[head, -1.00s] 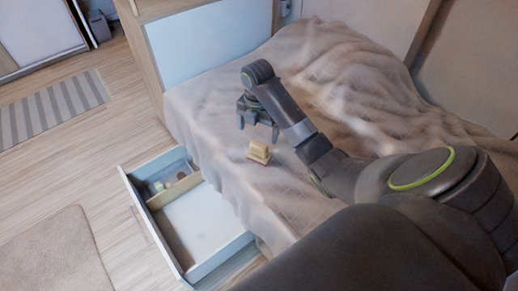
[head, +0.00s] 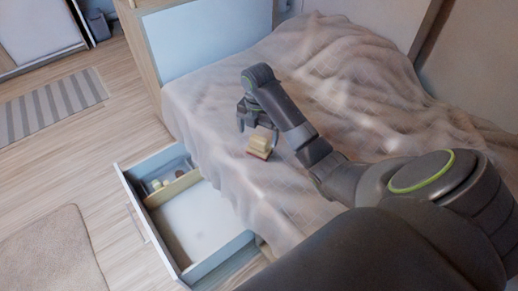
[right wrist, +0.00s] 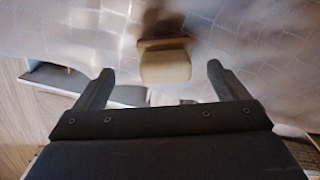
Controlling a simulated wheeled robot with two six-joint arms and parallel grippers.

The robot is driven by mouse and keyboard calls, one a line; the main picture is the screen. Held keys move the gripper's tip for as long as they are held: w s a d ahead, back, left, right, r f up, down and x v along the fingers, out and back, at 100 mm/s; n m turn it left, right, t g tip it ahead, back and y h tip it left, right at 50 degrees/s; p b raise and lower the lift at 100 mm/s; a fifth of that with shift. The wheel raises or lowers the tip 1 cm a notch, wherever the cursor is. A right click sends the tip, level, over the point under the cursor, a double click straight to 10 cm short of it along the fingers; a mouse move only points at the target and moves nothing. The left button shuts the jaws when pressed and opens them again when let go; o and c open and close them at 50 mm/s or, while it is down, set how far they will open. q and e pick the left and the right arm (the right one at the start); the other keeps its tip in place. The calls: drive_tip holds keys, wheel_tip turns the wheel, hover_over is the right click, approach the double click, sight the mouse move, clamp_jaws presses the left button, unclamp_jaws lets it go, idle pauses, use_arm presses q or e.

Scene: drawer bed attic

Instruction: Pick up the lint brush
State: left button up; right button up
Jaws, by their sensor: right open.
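The lint brush (head: 259,146) is a small tan block with a dark reddish base, lying on the bed cover near the bed's front edge. My right gripper (head: 257,128) is open and empty, just above and behind the brush in the head view. In the right wrist view the brush (right wrist: 166,62) shows ahead of the two spread fingers (right wrist: 158,88), about midway between them and apart from both. My left gripper is in neither view.
The bed (head: 330,75) has a rumpled beige cover. An open drawer (head: 205,225) sticks out below its front edge, with a divider (head: 172,188) and small items in the far compartment. A striped rug (head: 50,108) lies on the floor.

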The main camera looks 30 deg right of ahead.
sight(259, 145)
drive_tip(key=shift+f, duration=0.2)
drive_tip(key=f, duration=0.2)
drive_tip(key=f+b, duration=0.1)
drive_tip(key=f, duration=0.1)
drive_tip(key=shift+s, duration=0.4)
drive_tip(key=shift+f, duration=0.5)
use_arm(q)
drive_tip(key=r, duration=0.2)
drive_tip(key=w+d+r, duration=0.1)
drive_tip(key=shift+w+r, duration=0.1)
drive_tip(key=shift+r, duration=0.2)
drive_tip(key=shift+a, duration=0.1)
use_arm(e)
drive_tip(key=shift+c, duration=0.3)
drive_tip(key=c, duration=1.1)
drive_tip(key=shift+r, duration=0.15)
